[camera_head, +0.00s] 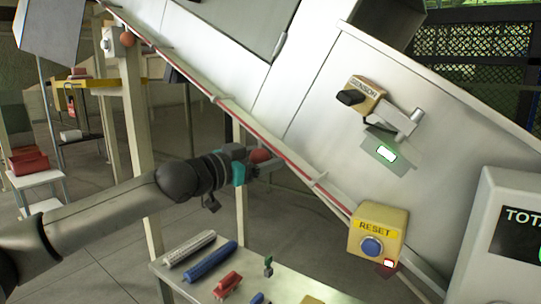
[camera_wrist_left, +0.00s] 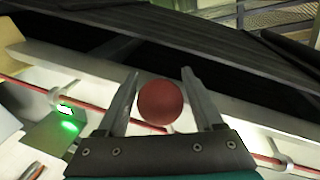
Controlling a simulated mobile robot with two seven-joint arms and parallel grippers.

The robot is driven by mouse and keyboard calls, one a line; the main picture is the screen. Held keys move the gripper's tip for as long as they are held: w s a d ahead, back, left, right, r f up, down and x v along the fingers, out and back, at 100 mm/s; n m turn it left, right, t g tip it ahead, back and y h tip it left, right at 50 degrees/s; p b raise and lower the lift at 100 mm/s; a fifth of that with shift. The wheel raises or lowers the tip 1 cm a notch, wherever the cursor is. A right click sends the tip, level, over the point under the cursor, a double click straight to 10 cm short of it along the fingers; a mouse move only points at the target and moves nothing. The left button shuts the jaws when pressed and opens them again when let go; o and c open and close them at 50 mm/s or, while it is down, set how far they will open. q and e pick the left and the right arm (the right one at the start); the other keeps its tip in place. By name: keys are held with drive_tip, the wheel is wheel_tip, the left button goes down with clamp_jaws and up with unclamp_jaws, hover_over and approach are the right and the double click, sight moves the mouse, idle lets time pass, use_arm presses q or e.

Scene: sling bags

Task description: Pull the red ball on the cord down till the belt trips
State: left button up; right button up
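The red ball (camera_head: 260,155) hangs beside the long red cord (camera_head: 236,115) that runs along the edge of the slanted white machine. My left gripper (camera_head: 262,163), with its teal part, reaches it from the left. In the left wrist view the ball (camera_wrist_left: 160,102) sits between the two fingers of the left gripper (camera_wrist_left: 160,72). The fingers stand open on both sides, with a small gap to the ball visible. The cord (camera_wrist_left: 95,113) passes behind the gripper. My right gripper is in neither view.
A yellow RESET box (camera_head: 378,232) and SENSOR box (camera_head: 365,95) are on the machine, with a lit green plate (camera_head: 388,152). A low table (camera_head: 190,290) with rolls stands below. Floor at left is partly clear.

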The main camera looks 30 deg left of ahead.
use_arm(q)
clamp_jaws()
idle(0.3)
idle(0.4)
